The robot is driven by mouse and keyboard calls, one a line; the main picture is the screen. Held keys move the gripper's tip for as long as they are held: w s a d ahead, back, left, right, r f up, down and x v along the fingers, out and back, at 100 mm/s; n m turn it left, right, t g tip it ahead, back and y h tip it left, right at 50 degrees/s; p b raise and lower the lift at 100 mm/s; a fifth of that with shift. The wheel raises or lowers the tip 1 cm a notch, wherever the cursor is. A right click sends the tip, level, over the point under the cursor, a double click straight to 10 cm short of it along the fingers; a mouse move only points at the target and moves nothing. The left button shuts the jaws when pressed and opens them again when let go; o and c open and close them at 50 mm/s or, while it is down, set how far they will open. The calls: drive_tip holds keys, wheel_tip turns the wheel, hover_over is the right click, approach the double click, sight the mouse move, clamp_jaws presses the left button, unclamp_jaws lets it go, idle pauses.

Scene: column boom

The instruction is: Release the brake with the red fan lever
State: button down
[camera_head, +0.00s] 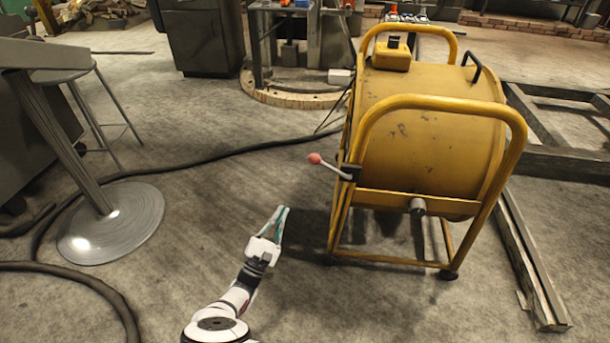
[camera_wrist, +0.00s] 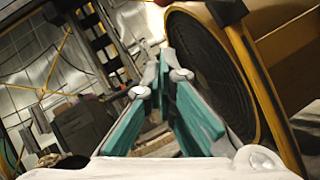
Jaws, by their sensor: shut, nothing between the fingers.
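The yellow drum fan (camera_head: 430,130) stands on the concrete floor in a yellow tube frame. Its lever (camera_head: 331,165) sticks out to the left from the frame's near left post and ends in a red ball knob (camera_head: 315,158). My gripper (camera_head: 284,209) is below and left of the knob in the head view, apart from it, shut and empty. In the wrist view my gripper's teal-padded fingers (camera_wrist: 160,62) point ahead beside the fan's dark round grille (camera_wrist: 200,65). A small red patch at the wrist view's top edge may be the knob.
A grey round-based stand (camera_head: 110,225) and a stool (camera_head: 95,110) are at the left. A dark hose (camera_head: 200,160) runs across the floor. Beams (camera_head: 525,250) lie right of the fan. Floor around my gripper is clear.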

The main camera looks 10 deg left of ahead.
sight(331, 168)
drive_tip(key=s+d+r+b+x, duration=0.1)
drive_tip(key=r+x, duration=0.1)
drive_tip(key=x, duration=1.1)
drive_tip(key=shift+s+b, duration=0.3)
drive_tip(key=shift+s, duration=0.15)
drive_tip(key=shift+r, duration=0.15)
drive_tip(key=shift+d+r+m+g+h+p, duration=0.1)
drive_tip(key=shift+r+m+g+h+p, duration=0.25)
drive_tip(key=shift+m, duration=0.25)
